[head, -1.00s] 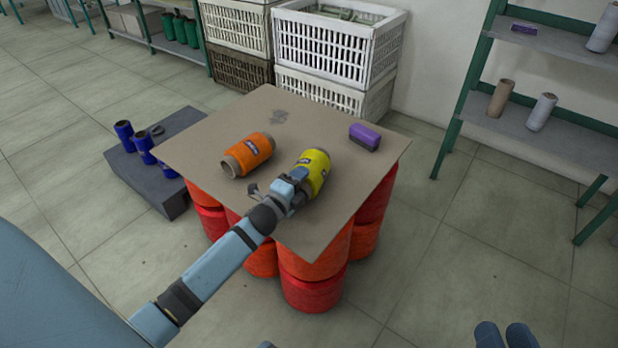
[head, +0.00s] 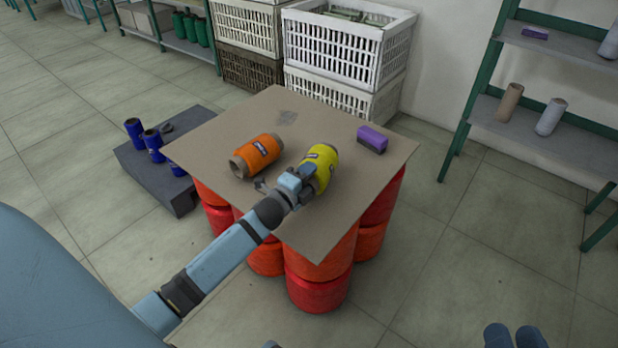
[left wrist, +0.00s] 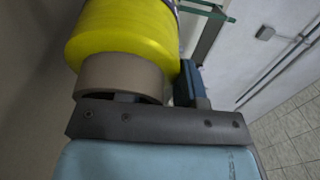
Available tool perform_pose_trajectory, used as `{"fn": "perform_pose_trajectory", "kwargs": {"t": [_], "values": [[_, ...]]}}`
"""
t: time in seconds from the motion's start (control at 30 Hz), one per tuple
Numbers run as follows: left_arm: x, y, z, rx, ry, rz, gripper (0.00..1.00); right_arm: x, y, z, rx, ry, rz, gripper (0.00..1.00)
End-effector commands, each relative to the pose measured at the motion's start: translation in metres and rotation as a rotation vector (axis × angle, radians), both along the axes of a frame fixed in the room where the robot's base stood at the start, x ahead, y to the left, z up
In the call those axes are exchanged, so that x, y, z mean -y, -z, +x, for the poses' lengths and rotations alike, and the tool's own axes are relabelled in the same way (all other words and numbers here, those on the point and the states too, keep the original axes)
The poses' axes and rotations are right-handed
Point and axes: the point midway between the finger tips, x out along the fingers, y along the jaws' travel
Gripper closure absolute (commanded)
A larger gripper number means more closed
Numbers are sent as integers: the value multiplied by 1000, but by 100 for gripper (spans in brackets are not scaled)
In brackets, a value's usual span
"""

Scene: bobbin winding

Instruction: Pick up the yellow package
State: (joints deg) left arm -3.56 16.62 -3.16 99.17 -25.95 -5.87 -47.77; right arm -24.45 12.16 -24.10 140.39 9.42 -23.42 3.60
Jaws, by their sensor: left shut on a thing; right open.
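The yellow package (head: 323,160), a spool with a brown core, is at the right-middle of the brown board (head: 215,128). My left gripper (head: 303,180) is at its near end, shut on it. In the left wrist view, the yellow package (left wrist: 125,32) and its brown core end fill the upper left, close against a finger (left wrist: 188,83). I cannot tell clearly whether it is clear of the board. The other finger is hidden. My right gripper (head: 515,337) shows only partly at the bottom right edge, open and empty, away from the board.
An orange spool (head: 257,155) lies left of the yellow package. A purple block (head: 372,138) is to its right. The board rests on red and orange spools (head: 318,290). White crates (head: 345,50) stand behind. A green-framed shelf (head: 560,125) is at the right.

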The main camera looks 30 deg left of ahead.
Motion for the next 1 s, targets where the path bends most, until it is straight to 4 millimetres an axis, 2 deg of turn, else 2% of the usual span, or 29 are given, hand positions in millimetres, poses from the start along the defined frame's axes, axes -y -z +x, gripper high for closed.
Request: {"fn": "perform_pose_trajectory", "kwargs": {"t": [0.03,0.33,0.43,0.6,0.8,1.0], "values": [[0,-18,1,5,2,3,99,0,-12,0,17,7,11,57],[0,-105,0,5,3,4,99,5,-65,-4,160,55,83,57],[0,-130,0,4,2,4,99,9,-65,-3,154,72,68,57],[0,-159,0,4,2,3,99,16,-36,0,44,95,-12,57],[0,-173,0,2,1,1,99,20,-21,-1,-10,104,-51,57],[0,-175,0,2,1,0,99,21,-18,0,-18,106,-57,57]]}}
